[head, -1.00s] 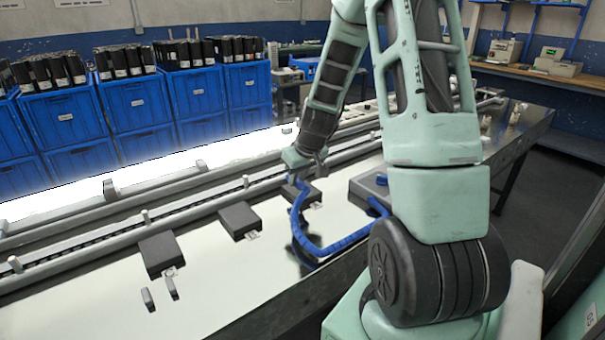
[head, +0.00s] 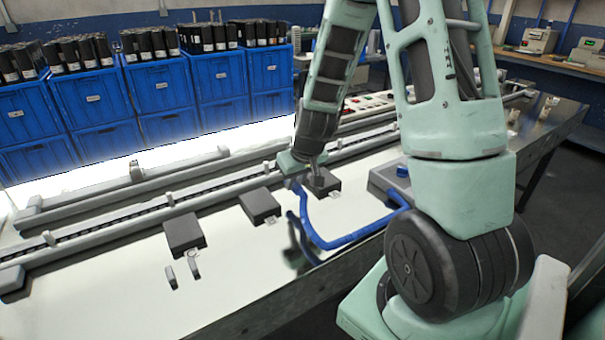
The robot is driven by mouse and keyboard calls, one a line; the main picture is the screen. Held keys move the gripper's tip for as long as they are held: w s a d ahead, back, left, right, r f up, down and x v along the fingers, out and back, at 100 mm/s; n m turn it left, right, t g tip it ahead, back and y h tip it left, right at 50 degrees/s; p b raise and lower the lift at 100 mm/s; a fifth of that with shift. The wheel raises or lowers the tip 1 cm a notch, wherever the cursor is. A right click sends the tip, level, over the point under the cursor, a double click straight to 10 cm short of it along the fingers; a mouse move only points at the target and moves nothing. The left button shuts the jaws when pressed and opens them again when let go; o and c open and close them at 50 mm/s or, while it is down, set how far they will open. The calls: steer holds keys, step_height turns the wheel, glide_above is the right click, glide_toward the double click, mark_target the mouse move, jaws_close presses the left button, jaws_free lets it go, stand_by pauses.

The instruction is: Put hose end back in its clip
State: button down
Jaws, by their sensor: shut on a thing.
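A blue hose (head: 340,241) runs from the grey box with a blue knob (head: 385,180) in a curve over the pale table. Its free end rises to my gripper (head: 296,174), which is shut on it above the table. The fingers and the gripped end are small and partly hidden, so the exact hold is hard to see. Two small grey upright pieces (head: 193,265) stand close together on the table at the front left, with a gap between them. They look like the clip, and nothing is between them. My gripper is well to their right and farther back.
Several dark flat blocks with small tags sit in a row, including one (head: 184,233) behind the grey pieces, one (head: 260,206) left of the hose, and one beside my gripper. A long rail (head: 110,227) runs behind them.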

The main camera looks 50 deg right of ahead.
steer(key=a+p, duration=0.2)
steer(key=a, duration=0.4)
steer(key=s+a+p, duration=0.1)
steer(key=a+p, duration=0.1)
steer(key=a, duration=0.4)
steer(key=a+p, duration=0.2)
steer(key=a, duration=0.4)
steer(key=shift+s+a+p, duration=0.2)
steer(key=shift+s+p, duration=0.05)
steer(key=shift+p, duration=0.15)
steer(key=p, duration=0.6)
glide_above(187, 283)
steer(key=s+d, duration=0.1)
steer(key=d, duration=0.3)
steer(key=shift+a+r, duration=0.1)
steer(key=shift+a, duration=0.15)
steer(key=a+p, duration=0.1)
steer(key=a, duration=0.2)
steer(key=shift+s, duration=0.1)
steer(key=shift+a+p, duration=0.4)
steer(key=shift+a, duration=0.1)
steer(key=shift+s, duration=0.1)
steer(key=shift+f, duration=0.25)
steer(key=shift+f+b, duration=1.4)
steer(key=shift+f, duration=0.6)
steer(key=shift+f, duration=0.4)
